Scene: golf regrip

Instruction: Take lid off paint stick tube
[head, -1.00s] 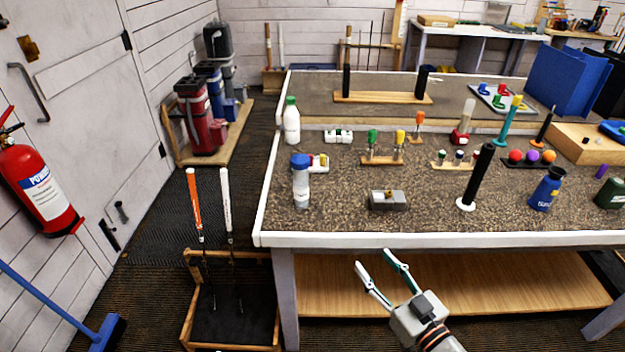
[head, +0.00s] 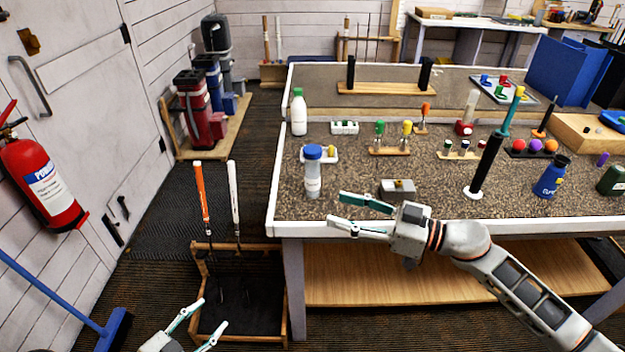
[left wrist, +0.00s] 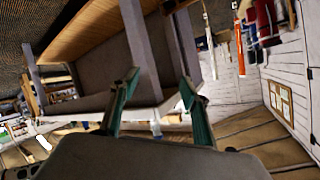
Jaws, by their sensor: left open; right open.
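A wooden stand (head: 390,152) on the workbench holds an upright green-capped tube (head: 379,134) and a yellow-capped tube (head: 406,133). An orange-capped tube (head: 425,114) stands behind them in its own small base. I cannot tell for sure which one is the paint stick tube. All caps look in place. My right gripper (head: 337,208) is open and empty over the bench's front edge, in front of a blue-capped bottle (head: 313,173). My left gripper (head: 210,315) is open and empty, low by the floor rack; its open fingers also show in the left wrist view (left wrist: 160,88).
A grey metal block (head: 398,188) lies near the bench front. A black grip on a white base (head: 485,168) and a blue bottle (head: 551,178) stand further right. A floor rack (head: 240,300) holds clubs with orange and white grips. Bench surface (head: 350,172) between them is clear.

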